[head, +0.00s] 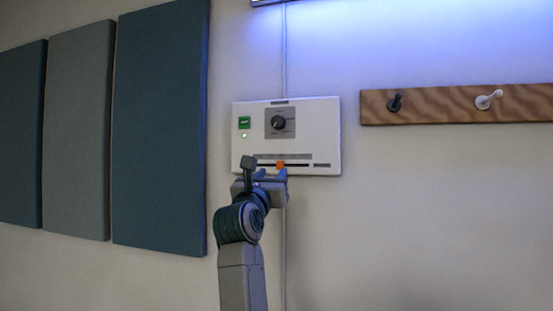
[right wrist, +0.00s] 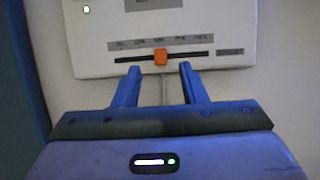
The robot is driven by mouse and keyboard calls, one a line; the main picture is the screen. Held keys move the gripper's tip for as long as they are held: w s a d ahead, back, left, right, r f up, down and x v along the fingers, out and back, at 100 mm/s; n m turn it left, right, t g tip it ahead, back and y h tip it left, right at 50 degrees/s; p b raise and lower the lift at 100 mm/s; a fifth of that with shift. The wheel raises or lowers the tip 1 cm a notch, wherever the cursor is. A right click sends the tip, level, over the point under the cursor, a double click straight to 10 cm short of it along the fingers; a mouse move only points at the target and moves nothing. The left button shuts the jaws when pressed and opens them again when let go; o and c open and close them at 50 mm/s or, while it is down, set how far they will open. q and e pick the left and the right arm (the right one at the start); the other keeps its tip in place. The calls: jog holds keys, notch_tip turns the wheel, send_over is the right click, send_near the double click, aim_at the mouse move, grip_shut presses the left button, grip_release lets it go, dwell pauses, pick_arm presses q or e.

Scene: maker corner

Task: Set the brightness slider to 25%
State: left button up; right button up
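The white control panel (head: 318,135) is fixed to the wall and also shows in the right wrist view (right wrist: 100,55). Its brightness slider has an orange knob (right wrist: 161,57) on a dark horizontal track (right wrist: 190,55), near the middle of the track, under a row of small labels too blurred to read surely. The orange knob also shows in the head view (head: 280,165). My right gripper (right wrist: 160,80) is open, its two fingers just below the track, one on each side of the knob, with gaps to it. My left gripper is in neither view.
A wooden rail (head: 440,105) with pegs is at right; wall panels (head: 160,130) are at left. A lit lamp is above.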

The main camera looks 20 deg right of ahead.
aim_at(279, 166)
jog(key=p+x, duration=0.1)
jog(key=x, duration=0.4)
jog(key=shift+w+f, duration=0.1)
jog(key=shift+d, duration=0.1)
grip_shut()
